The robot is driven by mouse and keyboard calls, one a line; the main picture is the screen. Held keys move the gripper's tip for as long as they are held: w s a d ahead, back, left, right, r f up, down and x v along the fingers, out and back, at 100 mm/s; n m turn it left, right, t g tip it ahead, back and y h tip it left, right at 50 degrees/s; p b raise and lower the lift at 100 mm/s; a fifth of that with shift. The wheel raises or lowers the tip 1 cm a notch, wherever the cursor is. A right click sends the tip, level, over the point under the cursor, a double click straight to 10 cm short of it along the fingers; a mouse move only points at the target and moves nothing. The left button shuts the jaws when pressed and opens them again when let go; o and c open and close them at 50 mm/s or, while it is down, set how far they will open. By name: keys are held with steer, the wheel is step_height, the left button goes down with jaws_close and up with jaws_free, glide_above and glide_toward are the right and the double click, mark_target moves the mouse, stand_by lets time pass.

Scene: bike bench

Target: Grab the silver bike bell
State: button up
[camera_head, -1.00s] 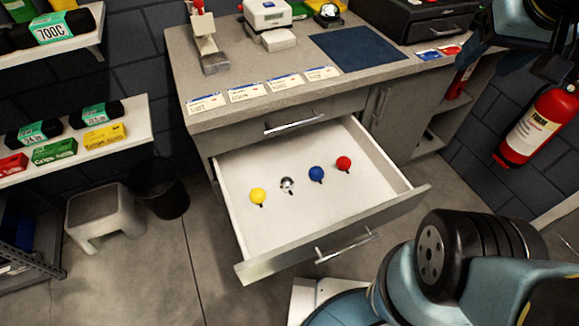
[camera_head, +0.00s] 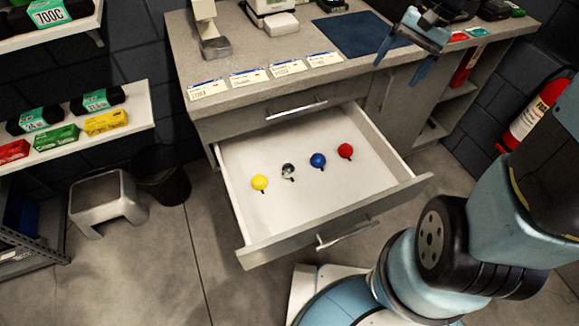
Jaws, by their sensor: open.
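The silver bike bell (camera_head: 288,170) lies in the open drawer (camera_head: 290,215), between a yellow bell (camera_head: 260,182) on its left and a blue bell (camera_head: 318,160) on its right. A red bell (camera_head: 345,151) lies farther right in the same row. My gripper (camera_head: 400,65) is open and empty, with its fingers pointing down. In the picture it shows over the right part of the bench, up and to the right of the drawer and well apart from the silver bell.
The bench top (camera_head: 230,60) bears several paper cards along its front edge and a dark blue mat (camera_head: 350,35). A red fire extinguisher (camera_head: 535,115) hangs at the right. A stool (camera_head: 105,200) and a black bin (camera_head: 160,175) stand left of the drawer.

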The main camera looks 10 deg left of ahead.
steer(key=w+a+f+m+g+y, duration=0.2)
steer(key=a+f, duration=0.1)
steer(key=f, duration=0.4)
steer(key=w+a+f+m+g+y, duration=0.1)
steer(key=w+a+f+g, duration=0.15)
steer(key=f, duration=0.45)
steer(key=m+g+y, duration=0.2)
steer(key=m+y, duration=0.3)
glide_toward(293, 166)
steer(key=shift+t, duration=0.25)
steer(key=w+d+r, duration=0.2)
steer(key=shift+d+r, duration=0.2)
steer(key=shift+d, duration=0.1)
steer(key=shift+a+f, duration=0.2)
steer(key=shift+f, duration=0.05)
steer(key=x, duration=1.3)
steer(key=shift+s+f, duration=0.3)
steer(key=shift+s, duration=0.1)
steer(key=c, duration=1.1)
steer(key=shift+c, duration=0.2)
